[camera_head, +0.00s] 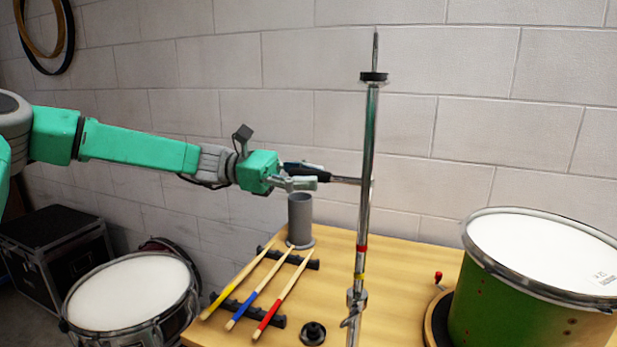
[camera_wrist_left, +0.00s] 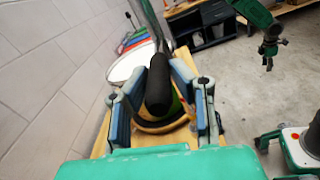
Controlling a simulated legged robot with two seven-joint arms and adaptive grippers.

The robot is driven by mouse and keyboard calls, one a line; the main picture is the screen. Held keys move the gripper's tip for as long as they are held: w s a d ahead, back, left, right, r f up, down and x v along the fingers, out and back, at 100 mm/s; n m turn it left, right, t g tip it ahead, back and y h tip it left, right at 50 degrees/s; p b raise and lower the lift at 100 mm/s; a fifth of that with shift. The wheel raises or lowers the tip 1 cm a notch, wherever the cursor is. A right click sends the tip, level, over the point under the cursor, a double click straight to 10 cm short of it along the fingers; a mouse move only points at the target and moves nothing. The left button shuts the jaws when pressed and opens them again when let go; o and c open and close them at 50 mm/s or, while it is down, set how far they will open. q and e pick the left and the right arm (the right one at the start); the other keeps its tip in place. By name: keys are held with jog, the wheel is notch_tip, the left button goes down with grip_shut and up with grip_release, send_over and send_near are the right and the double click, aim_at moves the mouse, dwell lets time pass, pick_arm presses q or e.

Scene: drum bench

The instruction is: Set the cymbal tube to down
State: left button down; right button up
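The cymbal tube (camera_head: 367,140) is a tall chrome tube standing upright, with a black disc and thin rod at its top. Red and yellow bands (camera_head: 360,262) mark its lower part, just above a metal clamp (camera_head: 355,300). A side bar with a black grip (camera_head: 345,180) sticks out left from the tube. My left gripper (camera_head: 312,179) is at this grip. In the left wrist view the black grip (camera_wrist_left: 159,92) lies between the two fingers, with gaps on both sides, so the gripper looks open. My right gripper (camera_wrist_left: 269,50) hangs far off, too small to judge.
A grey cup (camera_head: 300,220) stands below my left gripper. Several drumsticks (camera_head: 257,290) lie on black racks on the wooden table (camera_head: 400,270). A green drum (camera_head: 480,290) stands at right, a snare drum (camera_head: 130,290) at lower left. A brick wall is behind.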

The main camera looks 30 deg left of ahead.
pick_arm(q)
jog(key=shift+d+r, duration=0.15)
notch_tip(320, 180, down, 16)
jog(key=b, duration=0.6)
jog(key=shift+f, duration=0.2)
jog(key=c, duration=1.4)
grip_release()
jog(key=shift+d, duration=0.1)
jog(key=shift+c, duration=0.2)
jog(key=v, duration=1)
jog(key=shift+a, duration=0.4)
jog(key=shift+w+a, duration=0.15)
jog(key=shift+a, duration=0.25)
